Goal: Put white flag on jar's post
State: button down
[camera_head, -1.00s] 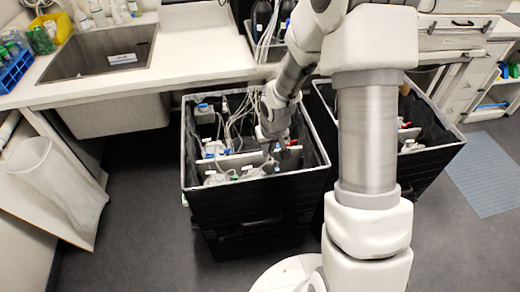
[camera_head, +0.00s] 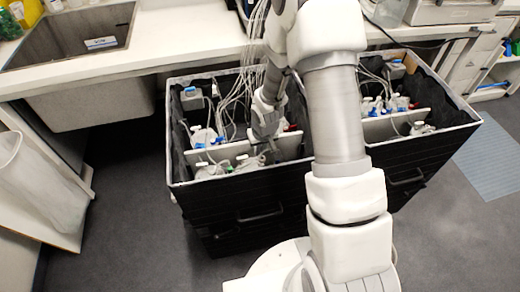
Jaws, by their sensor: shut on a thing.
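My gripper (camera_head: 264,142) reaches down into the left black box, over the front part near the white divider. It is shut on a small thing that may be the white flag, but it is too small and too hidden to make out. Pale jars stand below and beside it in the front compartment, one at the left (camera_head: 208,171) and one close to the gripper (camera_head: 247,164). I cannot tell which jar has the post, or whether the gripper touches it. More jars with blue and white tops (camera_head: 203,137) stand behind the divider.
The left box (camera_head: 235,206) has high black walls and a pale rim. Thin tubes (camera_head: 228,88) hang into it from the bench. A second box (camera_head: 420,172) with jars stands to the right. A sink (camera_head: 75,40) and a white bin (camera_head: 42,187) are at the left.

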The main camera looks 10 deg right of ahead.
jog(key=shift+s+b+x, duration=0.2)
jog(key=shift+b+x, duration=0.4)
jog(key=shift+x, duration=0.25)
jog(key=shift+s+b+x, duration=0.2)
jog(key=shift+b+x, duration=0.4)
jog(key=shift+x, duration=0.25)
jog(key=shift+s+b+x, duration=0.2)
jog(key=shift+b+x, duration=0.4)
jog(key=shift+x, duration=0.25)
jog(key=shift+f, duration=0.25)
